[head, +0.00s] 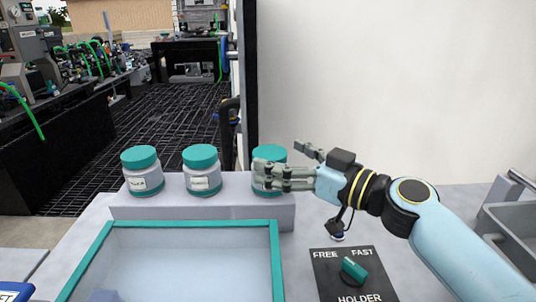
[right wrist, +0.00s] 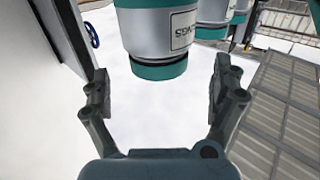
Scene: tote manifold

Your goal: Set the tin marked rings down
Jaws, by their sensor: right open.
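The tin marked rings (head: 269,153), white with a teal lid and teal base band, stands upright at the right end of a row on a raised grey ledge (head: 240,212). My right gripper (head: 282,165) is in front of it and covers part of its body. In the right wrist view the tin (right wrist: 158,35) appears upside down, with the end of its label reading "NGS". The open fingers (right wrist: 160,80) show on either side of its lower end, with clear gaps. I cannot tell how deep the tin is between them. My left gripper is out of view.
Two similar tins, one left (head: 142,171) and one middle (head: 201,171), stand on the same ledge. A teal-rimmed tray (head: 275,262) lies in front. A black holder panel with a teal knob (head: 354,270) is at right front. A grey bin (head: 510,228) is far right.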

